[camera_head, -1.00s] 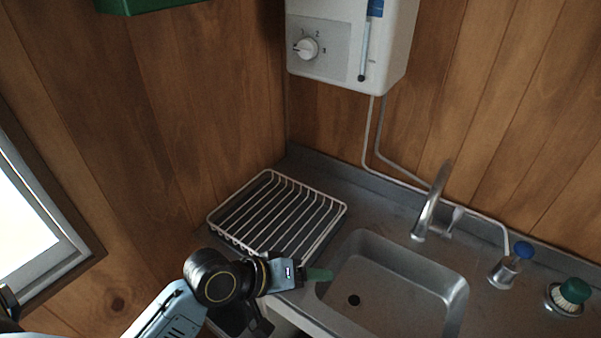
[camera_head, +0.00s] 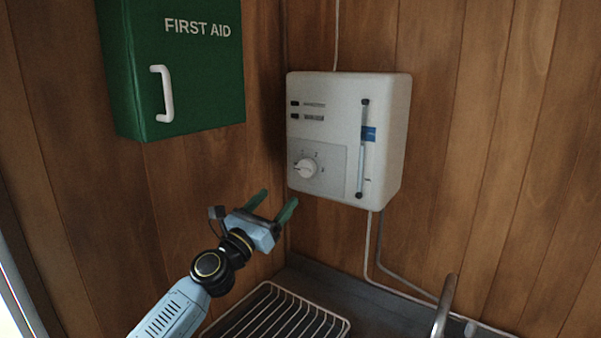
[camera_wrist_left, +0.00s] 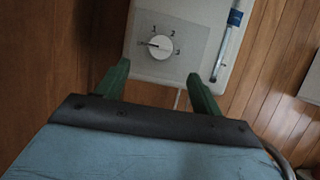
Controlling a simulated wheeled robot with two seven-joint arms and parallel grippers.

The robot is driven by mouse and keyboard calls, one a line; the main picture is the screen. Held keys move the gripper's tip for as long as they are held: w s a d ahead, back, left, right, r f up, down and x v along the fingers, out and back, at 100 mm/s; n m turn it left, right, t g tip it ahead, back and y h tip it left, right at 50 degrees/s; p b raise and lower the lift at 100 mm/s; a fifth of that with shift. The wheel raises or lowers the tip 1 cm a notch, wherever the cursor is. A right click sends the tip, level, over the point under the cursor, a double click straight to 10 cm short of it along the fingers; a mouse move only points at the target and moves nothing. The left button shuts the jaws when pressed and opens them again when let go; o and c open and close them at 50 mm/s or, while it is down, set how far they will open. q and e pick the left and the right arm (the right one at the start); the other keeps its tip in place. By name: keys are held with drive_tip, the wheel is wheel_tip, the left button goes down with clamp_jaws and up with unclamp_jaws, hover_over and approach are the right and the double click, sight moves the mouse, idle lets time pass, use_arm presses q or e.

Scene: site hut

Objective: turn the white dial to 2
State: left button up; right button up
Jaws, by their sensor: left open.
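The white dial (camera_head: 306,168) is on the grey panel at the lower left of the white wall heater (camera_head: 385,145). In the left wrist view the dial (camera_wrist_left: 160,47) has the marks 1, 2 and 3 around it. Its pointer is turned to the left, to a mark below the 1, not to the 2. My left gripper (camera_head: 277,200) is open and empty, below and left of the dial in the head view. In the left wrist view its two green fingers (camera_wrist_left: 158,70) are spread below the dial, apart from it. My right gripper is not in view.
A green first aid box (camera_head: 185,75) with a white handle hangs on the wall left of the heater. A wire dish rack (camera_head: 275,315) and a tap (camera_head: 443,305) are below. Pipes (camera_head: 372,245) run down from the heater. A slider gauge (camera_head: 362,150) is right of the dial.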

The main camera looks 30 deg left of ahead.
sight(302, 171)
use_arm(q)
drive_tip(key=x, duration=1.1)
drive_tip(key=shift+w+d, duration=0.1)
drive_tip(key=shift+w, duration=0.05)
drive_tip(key=c, duration=1)
